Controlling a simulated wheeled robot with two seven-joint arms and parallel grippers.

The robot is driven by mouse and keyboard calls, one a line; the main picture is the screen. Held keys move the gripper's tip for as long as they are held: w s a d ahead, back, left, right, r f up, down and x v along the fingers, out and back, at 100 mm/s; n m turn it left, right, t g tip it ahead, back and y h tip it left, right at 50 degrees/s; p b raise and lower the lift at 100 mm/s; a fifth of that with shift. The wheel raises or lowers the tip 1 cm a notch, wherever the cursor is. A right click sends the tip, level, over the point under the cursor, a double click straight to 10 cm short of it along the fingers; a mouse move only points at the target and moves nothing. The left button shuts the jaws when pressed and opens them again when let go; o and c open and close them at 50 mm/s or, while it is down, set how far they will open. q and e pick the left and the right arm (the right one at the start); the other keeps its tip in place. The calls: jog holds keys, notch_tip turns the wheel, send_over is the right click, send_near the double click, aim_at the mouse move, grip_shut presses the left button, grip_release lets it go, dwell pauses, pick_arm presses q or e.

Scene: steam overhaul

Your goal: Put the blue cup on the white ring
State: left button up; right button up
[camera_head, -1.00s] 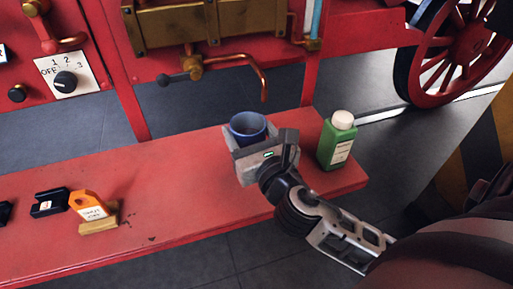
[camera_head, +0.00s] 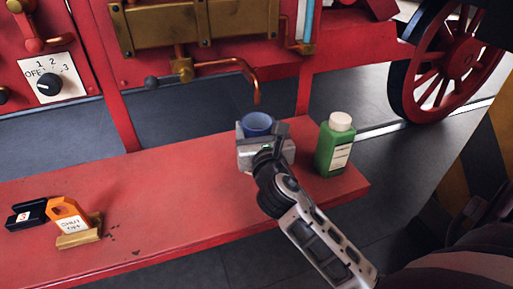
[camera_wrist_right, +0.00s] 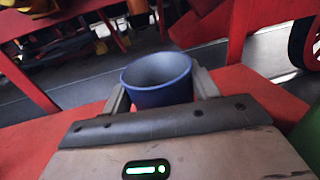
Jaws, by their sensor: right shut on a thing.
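The blue cup (camera_head: 258,124) is upright near the back edge of the red bench, below the end of a copper pipe. My right gripper (camera_head: 262,136) is shut on it from the front. In the right wrist view the cup (camera_wrist_right: 158,80) sits between the two fingers (camera_wrist_right: 160,92), its open mouth up and its inside empty. The gripper body hides the cup's base, so I cannot tell whether it touches the bench. No white ring can be made out. My left gripper is not in view.
A green bottle (camera_head: 334,145) with a white cap stands close right of the gripper. A copper pipe (camera_head: 254,84) hangs down just behind the cup. The middle of the red bench (camera_head: 165,190) is clear.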

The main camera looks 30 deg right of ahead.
notch_tip(320, 180, down, 3)
jog(key=shift+f+b, duration=0.2)
jog(key=shift+b, duration=0.55)
jog(key=shift+f, duration=0.3)
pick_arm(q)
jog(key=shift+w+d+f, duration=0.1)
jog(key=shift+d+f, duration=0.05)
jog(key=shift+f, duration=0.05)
pick_arm(e)
jog(key=shift+r, duration=0.1)
jog(key=o, duration=1.1)
